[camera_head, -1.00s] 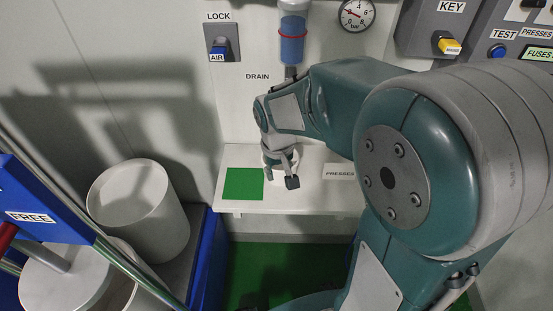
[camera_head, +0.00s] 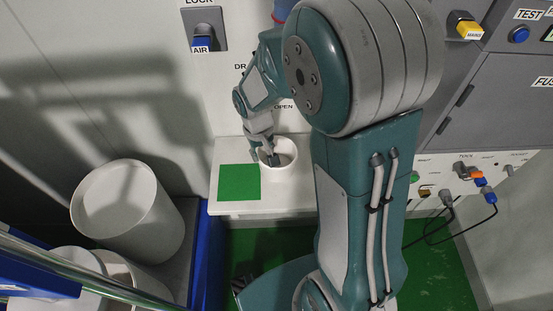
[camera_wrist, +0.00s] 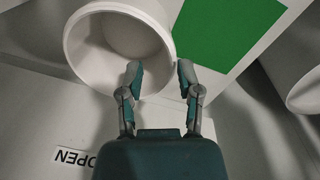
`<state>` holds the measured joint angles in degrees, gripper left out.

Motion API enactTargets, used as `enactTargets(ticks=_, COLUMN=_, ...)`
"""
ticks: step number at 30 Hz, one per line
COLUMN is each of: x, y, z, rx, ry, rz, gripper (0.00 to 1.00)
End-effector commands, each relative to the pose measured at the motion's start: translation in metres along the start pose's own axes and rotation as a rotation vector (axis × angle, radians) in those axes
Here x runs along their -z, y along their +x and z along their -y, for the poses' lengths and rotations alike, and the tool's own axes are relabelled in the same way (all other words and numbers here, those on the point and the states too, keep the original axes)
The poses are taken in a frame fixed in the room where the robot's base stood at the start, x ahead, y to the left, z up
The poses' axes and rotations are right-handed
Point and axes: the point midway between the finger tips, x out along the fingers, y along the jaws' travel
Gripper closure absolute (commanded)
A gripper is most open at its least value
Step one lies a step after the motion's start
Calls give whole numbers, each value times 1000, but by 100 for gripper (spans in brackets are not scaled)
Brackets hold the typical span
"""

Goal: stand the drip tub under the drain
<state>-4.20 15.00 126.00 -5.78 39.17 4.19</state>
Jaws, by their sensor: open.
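The drip tub (camera_head: 279,174) is a small white open tub. It stands upright on the white shelf, just right of the green square (camera_head: 240,183). My gripper (camera_head: 264,158) is open at the tub's left rim. One finger is over the tub's mouth and the other is outside, on the green square's side. In the wrist view the tub (camera_wrist: 88,72) is at upper left, the fingers (camera_wrist: 158,72) are apart with the rim between them, and the green square (camera_wrist: 225,30) is at upper right. Contact cannot be told. The drain outlet is hidden behind my arm.
A large white drum (camera_head: 128,212) stands at left beside a blue edge. The white shelf (camera_head: 228,207) has free room around the green square. An OPEN label (camera_head: 284,105) is on the back wall. Panels with switches and cables (camera_head: 470,175) are at right.

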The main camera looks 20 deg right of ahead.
Motion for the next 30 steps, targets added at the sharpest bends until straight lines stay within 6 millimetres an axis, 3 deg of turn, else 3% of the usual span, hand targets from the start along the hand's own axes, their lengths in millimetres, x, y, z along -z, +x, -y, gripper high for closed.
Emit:
enactTargets(ticks=15, x=0, y=62, z=8, rx=0, ry=-1, rz=2, gripper=55)
enactTargets(ticks=24, x=1, y=67, z=8, rx=0, ry=0, rz=-2, gripper=55)
enactTargets(ticks=26, x=1, y=67, z=8, rx=0, ry=0, rz=-1, gripper=77)
enactTargets(ticks=27, x=1, y=67, z=8, rx=0, ry=0, rz=-1, gripper=95)
enactTargets(ticks=28, x=1, y=67, z=8, rx=0, ry=0, rz=-1, gripper=100)
enactTargets(ticks=30, x=1, y=67, z=8, rx=0, ry=0, rz=-1, gripper=100)
